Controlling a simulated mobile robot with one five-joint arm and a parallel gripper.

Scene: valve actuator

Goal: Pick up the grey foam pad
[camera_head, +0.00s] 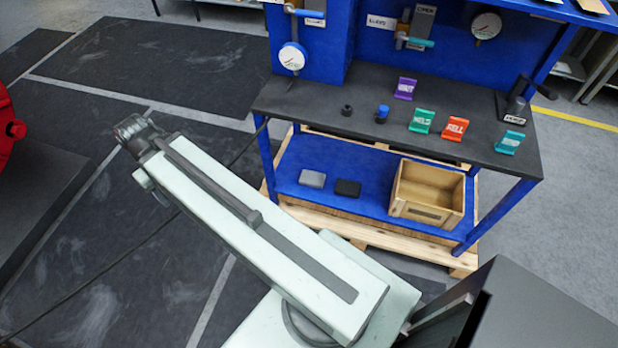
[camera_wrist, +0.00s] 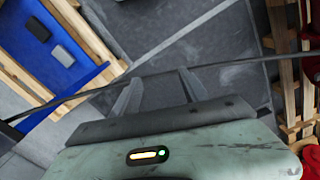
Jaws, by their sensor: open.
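The grey foam pad (camera_head: 312,179) lies flat on the blue lower shelf (camera_head: 290,155) of the workbench, left of a black pad (camera_head: 347,188). In the wrist view the grey pad (camera_wrist: 62,56) shows at upper left, beside the black pad (camera_wrist: 38,29). My gripper (camera_wrist: 160,78) is open, with its two fingers apart and nothing seen between them. It points at dark floor mats, away from the shelf and to the right of the grey pad. In the head view I cannot make out its fingers.
A wooden box (camera_head: 428,192) stands on the right part of the lower shelf. The bench top (camera_head: 330,105) above the shelf holds coloured holders and small dark parts. A wooden pallet (camera_head: 350,232) lies under the bench. A dark cable (camera_wrist: 230,62) crosses the wrist view. Floor mats left of the bench are mostly clear.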

